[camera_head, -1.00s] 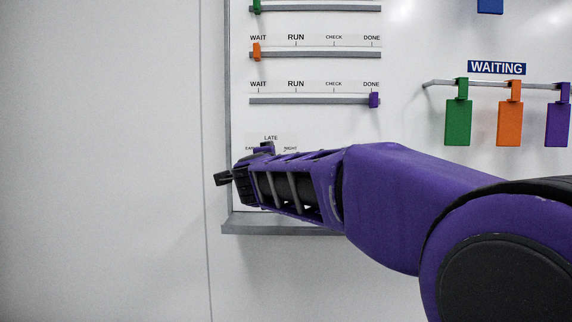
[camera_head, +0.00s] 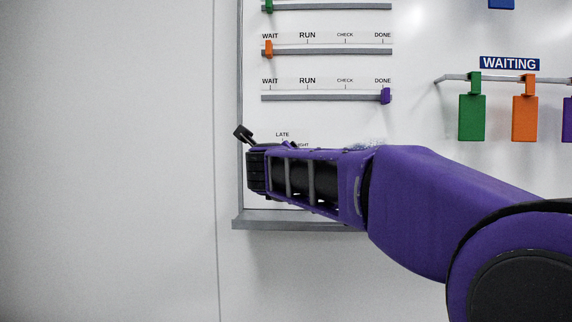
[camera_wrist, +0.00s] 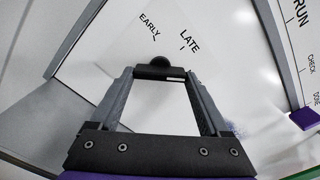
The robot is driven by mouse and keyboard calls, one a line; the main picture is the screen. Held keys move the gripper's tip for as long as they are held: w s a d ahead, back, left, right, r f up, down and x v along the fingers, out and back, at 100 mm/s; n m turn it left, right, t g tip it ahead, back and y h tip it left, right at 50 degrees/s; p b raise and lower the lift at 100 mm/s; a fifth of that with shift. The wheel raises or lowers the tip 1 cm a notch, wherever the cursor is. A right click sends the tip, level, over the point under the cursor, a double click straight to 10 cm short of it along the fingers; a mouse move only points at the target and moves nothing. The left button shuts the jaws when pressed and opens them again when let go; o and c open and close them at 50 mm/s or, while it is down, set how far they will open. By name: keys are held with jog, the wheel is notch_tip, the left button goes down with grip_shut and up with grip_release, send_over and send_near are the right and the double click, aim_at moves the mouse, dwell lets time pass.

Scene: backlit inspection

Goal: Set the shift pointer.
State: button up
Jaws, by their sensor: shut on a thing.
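The shift pointer (camera_wrist: 158,68) shows in the wrist view as a small dark piece with a pale strip, below the words EARLY and LATE. My gripper (camera_wrist: 160,77) has its two grey fingers on either side of it, shut on it at the tips. Which way the pointer is turned I cannot tell. In the head view my gripper (camera_head: 256,170) is at the board's lower left corner. It covers the pointer and most of the dial label (camera_head: 283,135); LATE and part of NIGHT show above it.
Slider rails lie above on the board: an orange slider (camera_head: 269,49) at WAIT, a purple slider (camera_head: 386,96) at DONE. Green (camera_head: 472,117) and orange (camera_head: 525,118) tags hang on a rail under the WAITING sign (camera_head: 510,63). The grey frame (camera_head: 240,70) edges the board. Bare wall lies left.

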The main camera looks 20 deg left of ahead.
jog(key=shift+m+b, duration=0.45)
jog(key=shift+m, duration=0.85)
jog(key=o, duration=1.2)
